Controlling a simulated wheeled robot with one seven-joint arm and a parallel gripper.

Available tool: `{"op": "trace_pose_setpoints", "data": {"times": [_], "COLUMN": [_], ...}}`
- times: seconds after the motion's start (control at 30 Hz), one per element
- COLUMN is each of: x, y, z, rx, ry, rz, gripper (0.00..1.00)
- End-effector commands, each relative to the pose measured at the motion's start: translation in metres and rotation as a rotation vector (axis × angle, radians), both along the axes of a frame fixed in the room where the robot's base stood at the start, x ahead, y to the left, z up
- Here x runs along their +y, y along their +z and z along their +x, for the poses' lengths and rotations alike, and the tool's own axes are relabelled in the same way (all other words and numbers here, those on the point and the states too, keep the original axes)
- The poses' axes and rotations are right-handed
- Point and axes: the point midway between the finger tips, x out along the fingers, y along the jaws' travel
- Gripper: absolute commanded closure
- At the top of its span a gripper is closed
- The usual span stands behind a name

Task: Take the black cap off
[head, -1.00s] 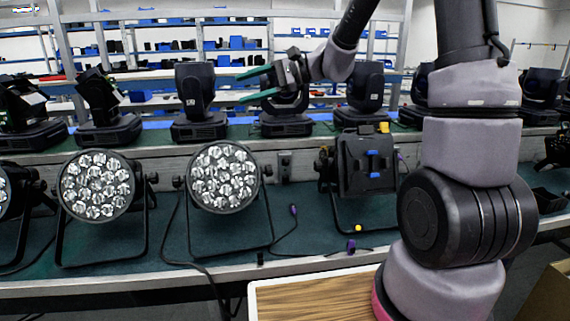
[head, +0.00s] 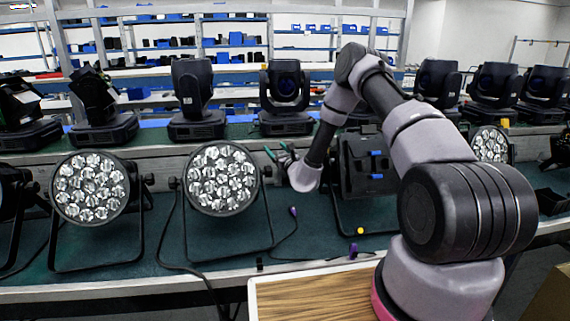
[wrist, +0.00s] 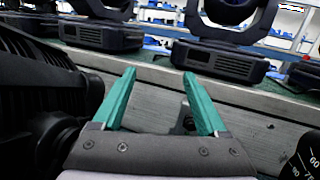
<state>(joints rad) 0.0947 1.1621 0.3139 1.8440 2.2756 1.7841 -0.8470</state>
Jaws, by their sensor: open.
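My gripper (head: 277,150) is open and empty, between the middle par can and the dark square-backed fixture. In the wrist view its two teal fingers (wrist: 158,76) are spread toward a grey rail. A small dark fitting (wrist: 184,119) on the rail shows beyond and between the fingers. I cannot tell whether it carries the black cap. A small black piece (head: 259,264) stands at the table's front edge; it may be a cap, but this is unclear. The middle par can (head: 221,180) faces forward with its many lenses.
Another par can (head: 90,188) stands left and a square-backed fixture (head: 365,165) right. Moving-head lights (head: 286,97) line the raised shelf behind. A ribbed black housing (wrist: 40,85) is close on the wrist view's left. Cables with purple connectors (head: 292,212) lie on the green table.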

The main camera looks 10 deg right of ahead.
Motion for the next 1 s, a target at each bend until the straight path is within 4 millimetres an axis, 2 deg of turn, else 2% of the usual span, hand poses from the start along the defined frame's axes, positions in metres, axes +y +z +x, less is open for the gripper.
{"op": "trace_pose_setpoints", "data": {"times": [0.03,0.2,0.3,0.4,0.57,0.87,1.0], "x": [-0.009,-0.035,-0.046,-0.053,-0.057,-0.057,-0.058], "y": [-0.022,-0.076,-0.098,-0.113,-0.12,-0.12,-0.119], "z": [0.0,-0.004,-0.008,-0.011,-0.013,-0.013,-0.006], "rx": [0.027,0.093,0.121,0.139,0.148,0.148,0.147], "ry": [-0.048,-0.192,-0.253,-0.292,-0.313,-0.313,-0.313], "rz": [0.011,0.033,0.038,0.04,0.041,0.04,0.041], "gripper": [0.24,0.24,0.24,0.24,0.24,0.24,0.24]}}
